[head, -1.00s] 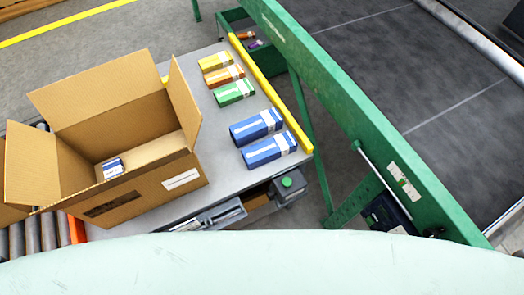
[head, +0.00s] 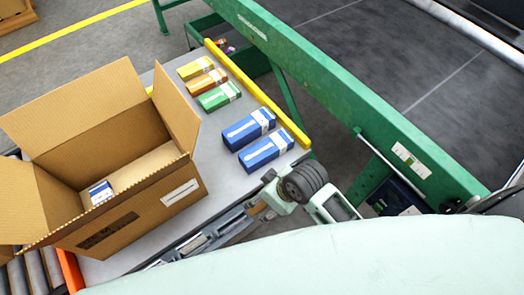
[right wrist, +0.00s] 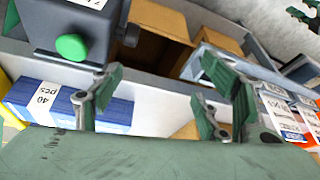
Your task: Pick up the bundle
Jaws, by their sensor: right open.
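Several banded carton bundles lie on the grey table (head: 190,110). They are a yellow bundle (head: 196,67), an orange bundle (head: 206,82), a green bundle (head: 219,96) and two blue bundles, one farther (head: 248,130) and one nearer (head: 266,153). My right gripper (head: 256,204) is near the table's front edge, just in front of the nearer blue bundle. In the right wrist view its fingers (right wrist: 160,105) are apart and empty. A blue bundle with a "40 pcs" label (right wrist: 65,103) lies beyond the left fingers. My left gripper is not in view.
An open cardboard box (head: 150,205) with a blue-and-white bundle (head: 101,192) inside stands at the left. A yellow rail (head: 255,92) edges the table, beside a green machine frame (head: 350,100). A dark device with a green button (right wrist: 72,46) is close to the gripper.

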